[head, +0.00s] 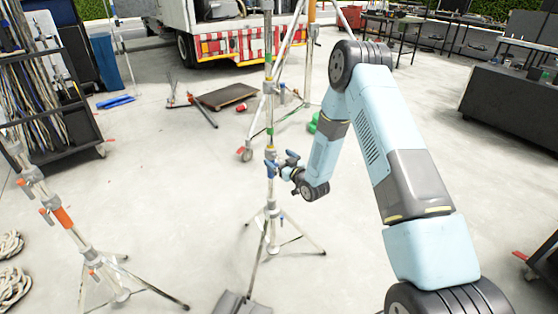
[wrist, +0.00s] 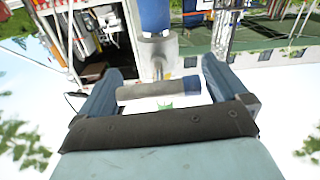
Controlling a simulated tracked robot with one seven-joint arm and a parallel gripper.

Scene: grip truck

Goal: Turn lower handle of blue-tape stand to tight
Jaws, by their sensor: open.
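The blue-tape stand (head: 271,209) stands upright on spread tripod legs at the middle of the head view. Its blue-wrapped pole (wrist: 155,15) shows at the top of the wrist view. A handle (wrist: 145,92), a grey bar with a dark blue end, lies crosswise between the fingers, with a metal stem behind it. In the head view my gripper (head: 281,166) is at the stand's pole, and the handle is too small to make out.
An orange-tape stand (head: 65,217) is at the left. Behind are a wheeled stand (head: 268,90), a low board (head: 227,96) and a truck (head: 230,40). A rack (head: 45,100) is at the far left. Open floor lies between the stands.

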